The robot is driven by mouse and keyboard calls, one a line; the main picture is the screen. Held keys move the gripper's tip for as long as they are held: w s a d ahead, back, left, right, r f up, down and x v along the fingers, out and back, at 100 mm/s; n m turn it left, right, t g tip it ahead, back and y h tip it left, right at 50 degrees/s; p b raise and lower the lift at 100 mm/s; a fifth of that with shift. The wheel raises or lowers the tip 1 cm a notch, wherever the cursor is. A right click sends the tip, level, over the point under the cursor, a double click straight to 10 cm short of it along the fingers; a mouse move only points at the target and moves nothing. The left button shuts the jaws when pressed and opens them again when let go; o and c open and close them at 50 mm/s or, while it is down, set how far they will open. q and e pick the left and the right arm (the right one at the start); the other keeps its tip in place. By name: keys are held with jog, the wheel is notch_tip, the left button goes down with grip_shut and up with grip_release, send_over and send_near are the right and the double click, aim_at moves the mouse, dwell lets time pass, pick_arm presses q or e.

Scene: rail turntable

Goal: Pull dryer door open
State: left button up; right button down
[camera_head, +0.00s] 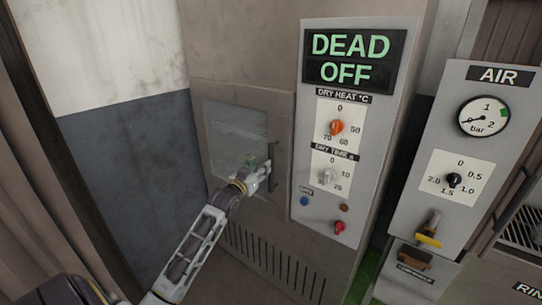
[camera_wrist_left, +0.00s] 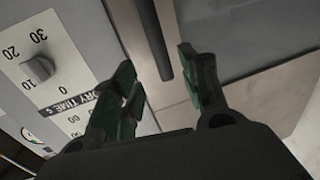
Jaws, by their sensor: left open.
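The dryer door (camera_head: 221,120), with a glass window, is on the beige cabinet left of the control panel and looks shut. Its dark vertical bar handle (camera_head: 271,158) is at the door's right side. It also shows in the left wrist view (camera_wrist_left: 153,36), where its end reaches between the fingertips. My left gripper (camera_head: 260,172) is at the lower part of the handle. In the wrist view the left gripper (camera_wrist_left: 160,88) is open, with a green-padded finger on each side of the bar's line. I cannot tell whether either finger touches it. My right gripper is not in view.
The dryer control panel (camera_head: 322,210) with dials and buttons stands just right of the handle. An AIR panel (camera_head: 408,195) with a gauge and yellow lever is further right. Vent slots (camera_head: 262,258) are below the door. A grey and white wall (camera_head: 120,120) is at left.

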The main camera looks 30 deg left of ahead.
aim_at(269, 156)
pick_arm(q)
jog(key=shift+w+a+p, duration=0.2)
jog(key=shift+w, duration=1.5)
jog(key=shift+w+a+p, duration=0.2)
jog(key=shift+w, duration=1.55)
jog(key=shift+w+a+p, duration=0.2)
jog(key=shift+w, duration=1.5)
grip_shut()
